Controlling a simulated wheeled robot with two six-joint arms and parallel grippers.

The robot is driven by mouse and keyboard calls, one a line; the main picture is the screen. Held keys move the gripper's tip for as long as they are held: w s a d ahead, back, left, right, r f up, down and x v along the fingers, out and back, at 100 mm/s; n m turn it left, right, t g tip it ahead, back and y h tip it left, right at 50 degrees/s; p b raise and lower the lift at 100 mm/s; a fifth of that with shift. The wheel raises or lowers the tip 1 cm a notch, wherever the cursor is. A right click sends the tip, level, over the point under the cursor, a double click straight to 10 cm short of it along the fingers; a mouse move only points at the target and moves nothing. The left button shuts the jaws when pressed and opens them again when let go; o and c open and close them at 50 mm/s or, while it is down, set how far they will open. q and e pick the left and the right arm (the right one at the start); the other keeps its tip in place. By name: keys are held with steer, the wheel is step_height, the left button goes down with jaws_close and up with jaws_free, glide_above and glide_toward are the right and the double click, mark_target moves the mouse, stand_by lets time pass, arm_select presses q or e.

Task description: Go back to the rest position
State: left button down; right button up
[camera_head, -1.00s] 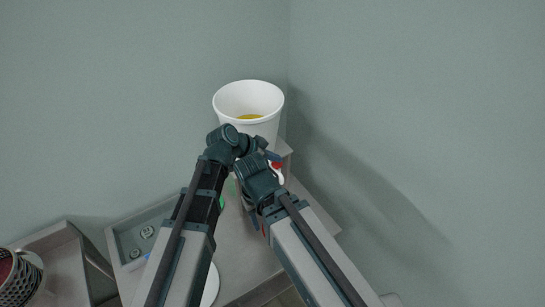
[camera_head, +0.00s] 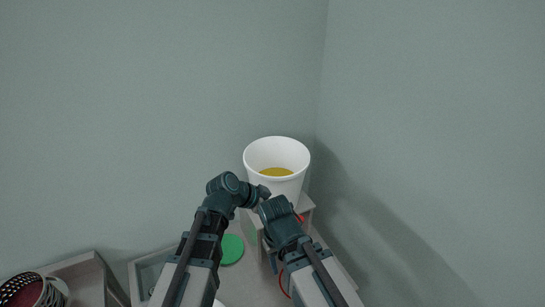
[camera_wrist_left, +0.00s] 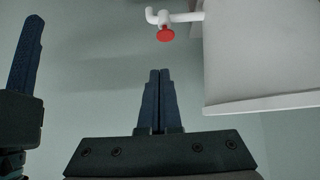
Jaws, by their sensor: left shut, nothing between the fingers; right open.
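My left arm's wrist (camera_head: 228,190) shows in the head view in front of the white vat; its fingertips are hard to make out there. In the left wrist view my left gripper (camera_wrist_left: 159,100) is shut and empty. My right gripper (camera_head: 271,262) hangs below its dark wrist, beside the vat's stand, partly hidden by my arm; its jaws look empty. One of its blue fingers (camera_wrist_left: 25,55) shows at the left of the left wrist view.
A white vat (camera_head: 276,160) with yellow contents stands on a grey stand (camera_head: 306,204) in the wall corner. A tap with a red knob (camera_wrist_left: 166,34) shows close ahead. A green disc (camera_head: 232,249) lies on the bench. A basket (camera_head: 50,292) is at lower left.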

arm_select(q)
steer(key=s+a+f+n+g+y, duration=0.1)
steer(key=s+a+f+n+y, duration=0.2)
steer(key=a, duration=0.4)
steer(key=s+a+f+n+g+y, duration=0.1)
steer(key=s+a+n+y, duration=0.15)
steer(key=a+n, duration=0.45)
steer(key=s+a+f+n+g+y, duration=0.1)
steer(key=s+a+f+n+y, duration=0.15)
steer(key=a, duration=0.55)
steer(key=s+d+f+m+b, duration=0.1)
steer(key=s+d+f+b, duration=0.1)
steer(key=f+b, duration=0.4)
steer(key=s+d+f+m+y+b, duration=0.1)
steer(key=s+d+f+b, duration=0.1)
steer(key=d+f+b, duration=0.2)
steer(key=s+d+f+m+b, duration=0.1)
steer(key=s+d+f+b, duration=0.2)
steer(key=f+b, duration=0.7)
steer(key=shift+d+g, duration=0.4)
steer(key=shift+d, duration=0.2)
steer(key=shift+a+f, duration=0.1)
